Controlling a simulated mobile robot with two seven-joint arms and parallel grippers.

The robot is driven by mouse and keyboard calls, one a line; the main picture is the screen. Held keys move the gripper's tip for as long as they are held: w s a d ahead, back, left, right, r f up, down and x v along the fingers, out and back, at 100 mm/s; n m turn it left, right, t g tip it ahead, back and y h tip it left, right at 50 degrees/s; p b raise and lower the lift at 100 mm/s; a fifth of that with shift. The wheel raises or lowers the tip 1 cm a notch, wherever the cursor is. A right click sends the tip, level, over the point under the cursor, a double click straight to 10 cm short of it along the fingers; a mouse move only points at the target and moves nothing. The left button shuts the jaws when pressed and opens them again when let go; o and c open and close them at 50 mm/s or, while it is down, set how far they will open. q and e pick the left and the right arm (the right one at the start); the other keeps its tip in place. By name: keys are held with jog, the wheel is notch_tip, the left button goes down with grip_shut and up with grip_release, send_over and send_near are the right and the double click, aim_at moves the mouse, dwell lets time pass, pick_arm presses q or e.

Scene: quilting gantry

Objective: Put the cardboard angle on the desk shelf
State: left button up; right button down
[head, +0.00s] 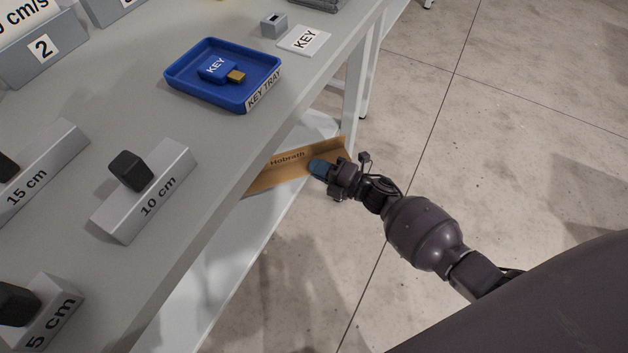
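The cardboard angle (284,173) is a long brown folded strip printed "Hobrath". It shows beside and below the desk's right edge, and its left end is hidden behind the desk top. My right gripper (319,168), with blue fingertips, is at the right part of the angle. Its fingertips look close together and shut on the cardboard; the far finger is hidden. The desk shelf (215,277) is the pale lower board under the desk top, mostly hidden by it. The angle overlaps it in view; whether they touch I cannot tell. My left gripper is out of view.
The grey desk top (203,139) holds a blue key tray (179,82) with a blue key (216,68), a KEY card (304,40), a small grey block (273,25) and labelled metal blocks. A white desk leg (355,85) stands behind the angle. The floor at right is clear.

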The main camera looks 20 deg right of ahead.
notch_tip(320, 180, down, 7)
jog(key=b, duration=0.2)
jog(key=shift+r+b, duration=0.15)
jog(key=shift+b, duration=0.25)
jog(key=c, duration=1.8)
grip_release()
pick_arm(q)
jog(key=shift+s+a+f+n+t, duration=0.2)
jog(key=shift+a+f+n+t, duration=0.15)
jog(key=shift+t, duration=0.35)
pick_arm(e)
jog(key=o, duration=0.5)
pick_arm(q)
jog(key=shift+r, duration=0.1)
